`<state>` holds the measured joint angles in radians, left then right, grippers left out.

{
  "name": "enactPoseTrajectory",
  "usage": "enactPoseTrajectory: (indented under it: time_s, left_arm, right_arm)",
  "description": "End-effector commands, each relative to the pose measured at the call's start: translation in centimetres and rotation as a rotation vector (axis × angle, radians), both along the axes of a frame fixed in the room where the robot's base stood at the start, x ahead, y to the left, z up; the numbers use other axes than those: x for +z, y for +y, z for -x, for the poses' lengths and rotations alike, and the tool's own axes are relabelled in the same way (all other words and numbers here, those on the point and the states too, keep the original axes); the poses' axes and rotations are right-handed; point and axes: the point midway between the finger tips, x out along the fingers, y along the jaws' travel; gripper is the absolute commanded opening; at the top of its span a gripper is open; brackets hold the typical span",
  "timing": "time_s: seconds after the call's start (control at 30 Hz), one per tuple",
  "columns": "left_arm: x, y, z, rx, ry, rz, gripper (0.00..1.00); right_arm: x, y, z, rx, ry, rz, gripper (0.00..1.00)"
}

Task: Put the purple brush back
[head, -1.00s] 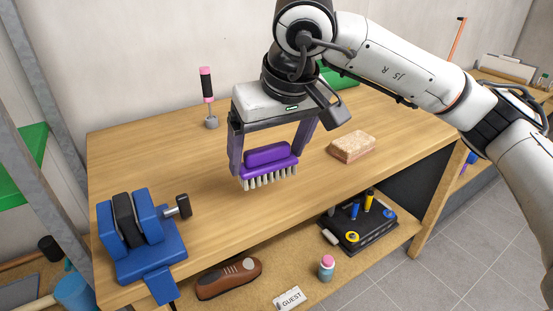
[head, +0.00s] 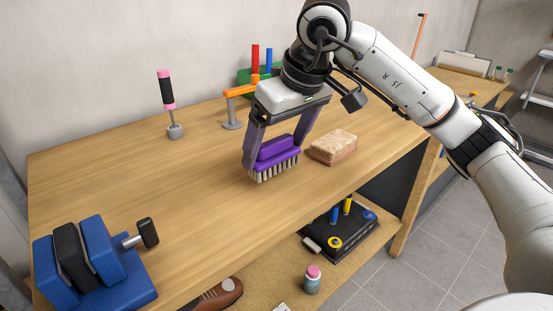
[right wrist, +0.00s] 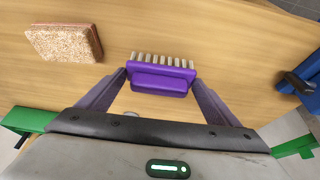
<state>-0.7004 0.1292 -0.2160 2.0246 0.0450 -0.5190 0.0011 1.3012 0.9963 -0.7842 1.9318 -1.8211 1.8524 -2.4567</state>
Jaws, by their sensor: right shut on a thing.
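The purple brush (head: 275,151) with pale bristles facing down is between the fingers of my right gripper (head: 272,150). The gripper is shut on it over the wooden bench (head: 110,190). In the right wrist view the brush (right wrist: 160,83) sits level between both fingertips, bristles toward the top of the picture. I cannot tell whether the bristles touch the bench top. My left gripper is not in view.
A tan sponge (head: 333,147) lies just right of the brush. A blue vise (head: 95,270) is at front left. Behind stand a pink-and-black handled tool (head: 166,95), an orange-topped stand (head: 232,115) and a green bin (head: 245,76). The bench's left middle is clear.

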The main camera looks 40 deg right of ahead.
Motion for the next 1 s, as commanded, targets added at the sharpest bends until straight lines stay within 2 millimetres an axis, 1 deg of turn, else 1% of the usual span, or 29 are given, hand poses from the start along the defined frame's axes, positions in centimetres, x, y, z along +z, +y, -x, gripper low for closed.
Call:
enactPoseTrajectory:
  time_s: [0.03, 0.1, 0.17, 0.4, 0.57, 0.6, 0.63, 0.67, 0.87, 1.0]
  left_arm:
    - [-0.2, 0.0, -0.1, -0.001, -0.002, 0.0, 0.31]
    - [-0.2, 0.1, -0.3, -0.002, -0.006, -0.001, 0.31]
    - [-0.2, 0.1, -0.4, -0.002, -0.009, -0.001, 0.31]
    - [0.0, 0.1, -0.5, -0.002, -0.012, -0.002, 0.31]
    - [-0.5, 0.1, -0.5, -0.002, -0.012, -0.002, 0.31]
    - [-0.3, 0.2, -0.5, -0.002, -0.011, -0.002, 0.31]
    - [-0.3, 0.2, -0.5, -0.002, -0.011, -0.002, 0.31]
    - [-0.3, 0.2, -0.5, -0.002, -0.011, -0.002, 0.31]
    - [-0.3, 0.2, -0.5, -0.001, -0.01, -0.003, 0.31]
    - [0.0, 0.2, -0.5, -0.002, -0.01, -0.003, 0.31]
  right_arm:
    - [-1.0, 0.0, 0.1, 0.0, 0.003, 0.001, 0.57]
    - [-2.1, -0.1, 0.1, -0.001, 0.004, 0.001, 0.57]
    - [-2.7, 0.0, 0.1, -0.001, 0.003, 0.0, 0.57]
    - [-2.7, 0.0, 0.0, -0.001, 0.0, 0.0, 0.57]
    - [-3.2, 0.0, 0.0, -0.001, 0.0, 0.0, 0.57]
    - [-3.1, 0.0, 0.0, -0.001, 0.001, 0.0, 0.92]
    - [-3.1, 0.0, 0.0, -0.001, 0.001, 0.0, 0.97]
    - [-3.1, 0.0, 0.0, -0.001, 0.001, 0.0, 1.0]
    - [-3.0, 0.0, 0.0, 0.0, 0.001, 0.0, 1.0]
    - [-2.1, 0.0, 0.2, 0.0, -0.001, -0.001, 1.0]
